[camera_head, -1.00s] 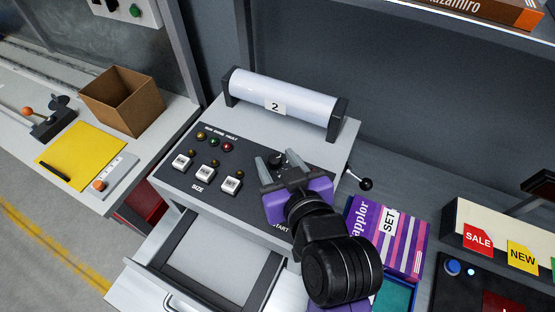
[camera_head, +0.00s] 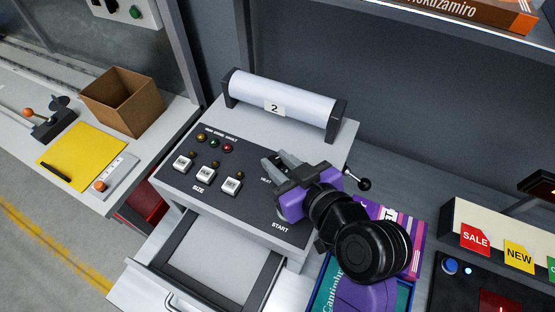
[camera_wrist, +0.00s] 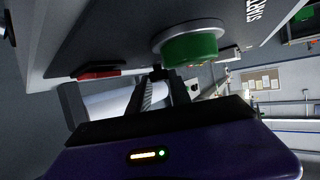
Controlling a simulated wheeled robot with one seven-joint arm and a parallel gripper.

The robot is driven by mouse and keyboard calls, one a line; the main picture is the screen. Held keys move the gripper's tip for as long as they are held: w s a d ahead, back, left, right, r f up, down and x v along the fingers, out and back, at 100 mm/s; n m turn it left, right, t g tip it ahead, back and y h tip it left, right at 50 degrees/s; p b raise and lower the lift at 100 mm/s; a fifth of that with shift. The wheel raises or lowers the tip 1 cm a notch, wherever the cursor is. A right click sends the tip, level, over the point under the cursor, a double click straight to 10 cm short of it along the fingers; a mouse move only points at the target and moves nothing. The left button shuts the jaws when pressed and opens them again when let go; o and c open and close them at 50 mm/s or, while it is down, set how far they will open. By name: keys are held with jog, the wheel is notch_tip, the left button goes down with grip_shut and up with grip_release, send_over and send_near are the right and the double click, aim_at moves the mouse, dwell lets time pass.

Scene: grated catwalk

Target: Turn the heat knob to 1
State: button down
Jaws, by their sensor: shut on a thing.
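The dark control panel (camera_head: 215,185) of the white machine carries the HEAT label (camera_head: 266,181), and my gripper (camera_head: 276,161) is right above it. The fingers are close together at the panel, shut on the heat knob, which they hide in the head view. In the wrist view my gripper (camera_wrist: 163,84) reaches in under the panel edge, with a dark bit of something between the tips. The knob's pointer and its numbers cannot be read.
A green button (camera_wrist: 190,46) is near the fingers in the wrist view. A black ball lever (camera_head: 364,184) stands right of my gripper. A white roller (camera_head: 280,103) marked 2 lies behind; an open drawer (camera_head: 205,262) is in front. A purple box (camera_head: 408,228) is at right.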

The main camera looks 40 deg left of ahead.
jog(key=n+g, duration=0.1)
jog(key=g, duration=0.1)
jog(key=n+g+y+b, duration=0.1)
jog(key=n+g, duration=0.1)
jog(key=shift+w+b, duration=0.3)
jog(key=shift+w, duration=0.1)
jog(key=shift+w+n+g+b, duration=0.1)
jog(key=shift+n+g+b, duration=1)
jog(key=shift+n+g, duration=0.6)
jog(key=c, duration=1.2)
grip_release()
jog(key=shift+h, duration=0.3)
jog(key=shift+b+v, duration=0.85)
jog(key=shift+v, duration=3.05)
jog(key=shift+w, duration=0.1)
